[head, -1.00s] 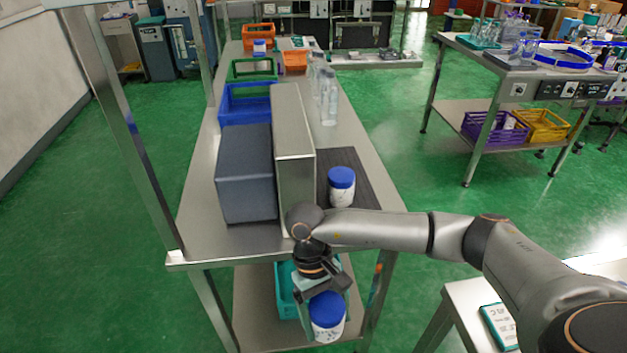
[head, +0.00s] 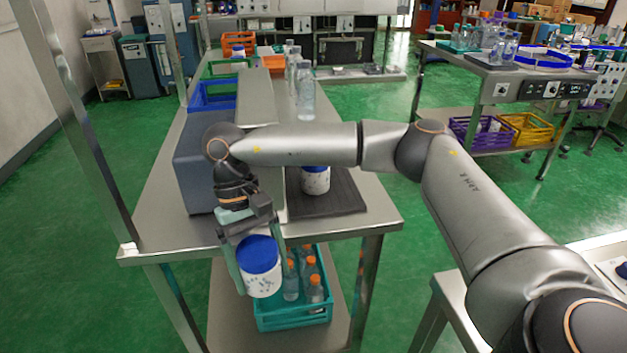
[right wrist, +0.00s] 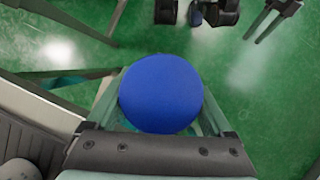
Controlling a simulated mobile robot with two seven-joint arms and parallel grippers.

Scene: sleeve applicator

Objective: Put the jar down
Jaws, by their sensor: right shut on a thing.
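My right gripper (head: 252,262) is shut on a white jar with a blue lid (head: 259,267). It holds the jar upright in the air, in front of the steel table's near edge. In the right wrist view the jar's round blue lid (right wrist: 161,94) sits between the fingers. My left gripper is not in view.
The steel table (head: 160,216) holds a grey box (head: 194,160), a tall metal box, blue and orange bins and clear bottles (head: 305,90). A teal crate (head: 292,318) with orange-capped bottles stands on the lower shelf. The mat's right part is bare.

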